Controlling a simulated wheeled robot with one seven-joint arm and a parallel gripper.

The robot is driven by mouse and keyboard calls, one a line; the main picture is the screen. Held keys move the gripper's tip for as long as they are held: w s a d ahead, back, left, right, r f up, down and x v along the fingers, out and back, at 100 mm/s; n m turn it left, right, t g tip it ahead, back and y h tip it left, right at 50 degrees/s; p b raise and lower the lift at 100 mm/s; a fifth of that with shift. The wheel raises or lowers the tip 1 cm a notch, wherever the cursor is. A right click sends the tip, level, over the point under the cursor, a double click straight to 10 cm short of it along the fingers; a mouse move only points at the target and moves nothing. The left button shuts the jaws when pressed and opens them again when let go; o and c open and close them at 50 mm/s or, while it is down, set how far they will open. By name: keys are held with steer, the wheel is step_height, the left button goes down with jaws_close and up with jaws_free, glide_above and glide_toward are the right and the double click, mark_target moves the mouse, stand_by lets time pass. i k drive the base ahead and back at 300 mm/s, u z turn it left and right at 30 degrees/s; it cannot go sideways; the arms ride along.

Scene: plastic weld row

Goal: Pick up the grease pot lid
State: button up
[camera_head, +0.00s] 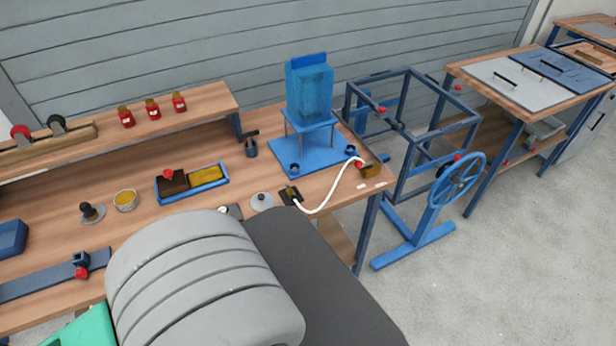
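An open round pot (125,200) with a yellowish-brown filling stands on the wooden bench, left of the middle. To its left lies a light disc with a dark knob (91,211). Further right, near the bench's front edge, lies a flat grey disc with a small knob (262,201). Either disc could be the grease pot lid; I cannot tell which. The grey ribbed body in the foreground looks like my own arm and covers part of the bench front. My gripper is not in view.
A blue tray (223,183) with a yellow block and a dark red-knobbed piece is mid-bench. A blue stand (311,155) holds a translucent blue container. A white hose (333,198) curves near the front edge. A blue frame with a handwheel (460,182) stands to the right.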

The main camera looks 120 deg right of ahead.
mark_target(262, 201)
steer(key=k, duration=1.35)
steer(key=z, duration=0.1)
